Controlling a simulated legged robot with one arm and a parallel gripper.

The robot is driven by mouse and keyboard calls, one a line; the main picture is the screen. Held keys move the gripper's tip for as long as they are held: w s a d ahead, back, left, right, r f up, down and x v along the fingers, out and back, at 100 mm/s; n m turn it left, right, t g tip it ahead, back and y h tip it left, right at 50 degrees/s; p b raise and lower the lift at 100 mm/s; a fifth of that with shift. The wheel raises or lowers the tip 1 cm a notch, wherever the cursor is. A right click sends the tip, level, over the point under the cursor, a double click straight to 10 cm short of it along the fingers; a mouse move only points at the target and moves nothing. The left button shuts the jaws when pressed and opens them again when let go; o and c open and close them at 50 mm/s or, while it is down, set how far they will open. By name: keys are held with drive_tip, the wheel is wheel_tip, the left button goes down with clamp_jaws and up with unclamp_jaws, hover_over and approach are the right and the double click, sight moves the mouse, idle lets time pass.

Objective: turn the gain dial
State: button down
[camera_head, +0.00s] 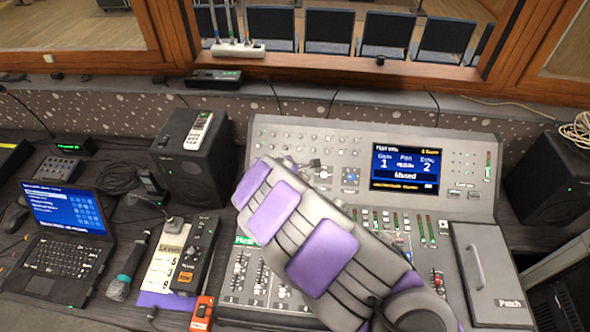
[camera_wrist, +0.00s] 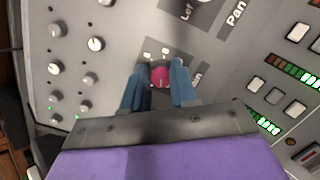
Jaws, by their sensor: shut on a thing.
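The gain dial (camera_wrist: 160,77) is a small pink-red knob with a pale mark on the mixing console, its printed label partly covered. In the wrist view my gripper (camera_wrist: 160,70) has its two blue fingers on either side of the dial, shut on it. In the head view my arm covers the dial.
A larger pan knob (camera_wrist: 204,10) stands just above, beside its Pan label. Rows of small grey knobs (camera_wrist: 96,44) lie left, and lit buttons and level meters (camera_wrist: 293,70) right. In the head view a lidded Patch panel (camera_head: 492,270) with a handle is at right.

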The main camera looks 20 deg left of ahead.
drive_tip(key=m, duration=0.4)
drive_tip(key=shift+m+g+p, duration=0.3)
drive_tip(key=shift+g+p, duration=0.05)
drive_tip(key=shift+g, duration=0.05)
drive_tip(key=m, duration=0.3)
drive_tip(key=shift+f+m+g, duration=0.1)
drive_tip(key=shift+m+g, duration=0.2)
drive_tip(key=m, duration=0.4)
drive_tip(key=shift+g, duration=0.3)
drive_tip(key=shift+s+d+f+m+y+b, duration=0.1)
drive_tip(key=shift+m+y+b, duration=0.3)
drive_tip(key=shift+m, duration=1.2)
drive_tip(key=c, duration=0.9)
unclamp_jaws()
